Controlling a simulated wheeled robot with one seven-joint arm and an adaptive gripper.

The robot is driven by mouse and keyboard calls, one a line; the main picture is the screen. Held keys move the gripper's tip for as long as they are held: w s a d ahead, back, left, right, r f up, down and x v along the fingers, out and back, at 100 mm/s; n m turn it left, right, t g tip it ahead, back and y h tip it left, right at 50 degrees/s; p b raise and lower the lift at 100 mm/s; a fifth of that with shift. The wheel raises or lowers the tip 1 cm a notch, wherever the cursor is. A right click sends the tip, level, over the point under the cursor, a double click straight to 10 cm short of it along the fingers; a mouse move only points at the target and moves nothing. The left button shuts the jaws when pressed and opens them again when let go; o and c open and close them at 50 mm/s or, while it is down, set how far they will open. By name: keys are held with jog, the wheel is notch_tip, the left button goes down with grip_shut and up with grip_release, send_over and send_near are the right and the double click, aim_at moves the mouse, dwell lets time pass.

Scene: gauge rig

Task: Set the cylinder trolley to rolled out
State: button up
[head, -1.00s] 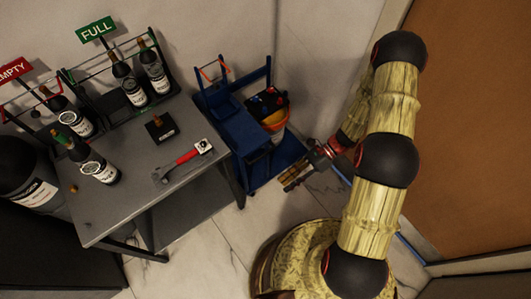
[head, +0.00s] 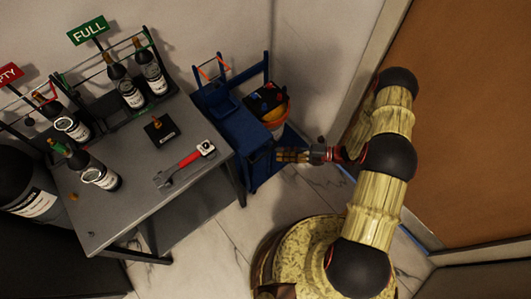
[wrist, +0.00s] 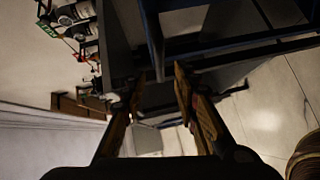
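The blue trolley (head: 243,133) stands in the corner against the wall, to the right of the grey table. It has upright posts and a low base plate. My gripper (head: 279,156) is beside the trolley's front right side, above its base in the head view. In the wrist view my gripper (wrist: 160,84) is open, with its two fingers apart. A dark blue bar of the trolley (wrist: 152,38) reaches down toward the gap between the fingertips. I cannot tell whether the fingers touch it.
A brown door (head: 480,120) is at the right. The marble floor (head: 215,232) is clear in front.

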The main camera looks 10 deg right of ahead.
aim_at(265, 153)
jog(key=b+x, duration=0.2)
jog(key=x, duration=0.5)
jog(key=shift+a, duration=0.3)
jog(key=shift+s, duration=0.1)
jog(key=c, duration=0.8)
